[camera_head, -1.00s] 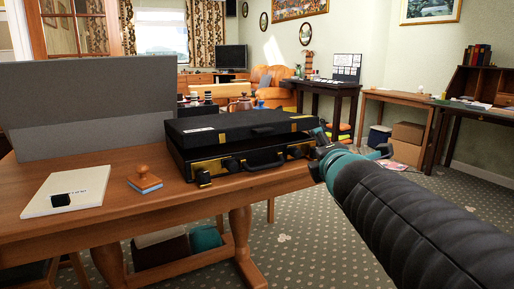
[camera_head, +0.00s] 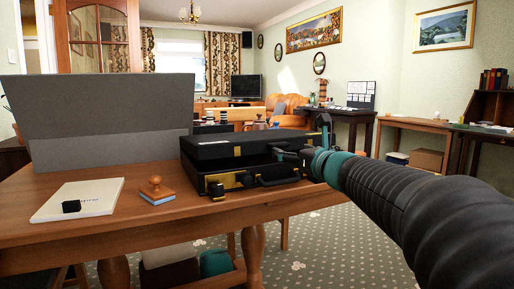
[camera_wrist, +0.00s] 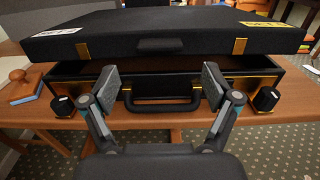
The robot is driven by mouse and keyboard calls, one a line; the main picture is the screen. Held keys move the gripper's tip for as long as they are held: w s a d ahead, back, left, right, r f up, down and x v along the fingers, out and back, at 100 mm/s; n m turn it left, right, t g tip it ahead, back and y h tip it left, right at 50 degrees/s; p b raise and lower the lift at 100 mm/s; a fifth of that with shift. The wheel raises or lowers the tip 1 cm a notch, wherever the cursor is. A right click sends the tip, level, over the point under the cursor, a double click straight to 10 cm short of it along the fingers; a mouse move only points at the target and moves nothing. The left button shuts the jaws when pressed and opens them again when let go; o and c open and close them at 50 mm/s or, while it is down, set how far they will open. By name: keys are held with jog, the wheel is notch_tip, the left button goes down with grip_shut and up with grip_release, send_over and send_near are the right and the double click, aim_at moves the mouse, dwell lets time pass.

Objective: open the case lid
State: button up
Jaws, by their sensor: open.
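The black case (camera_head: 225,180) with brass fittings lies on the wooden table. Its lid (camera_head: 225,148) is slightly raised at the front. In the wrist view the lid (camera_wrist: 165,38) stands above the case's lower half, leaving a dark gap along the brass-trimmed front rim. A carrying handle (camera_wrist: 165,97) sits on the front, with a latch at each side. My gripper (camera_wrist: 160,84) is open, its two fingers spread in front of the gap, around the middle of the front edge. I cannot tell whether a fingertip touches the lid. In the head view my gripper (camera_head: 285,155) is partly hidden.
A grey upright panel (camera_head: 100,110) stands behind the case to the left. A white pad (camera_head: 90,197) with a small black block (camera_head: 71,207) and a wooden stamp (camera_head: 156,188) on a blue-based block lie left of the case. Carpet (camera_head: 340,245) lies right of the table.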

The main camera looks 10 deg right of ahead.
aim_at(280, 143)
jog(key=x, duration=0.7)
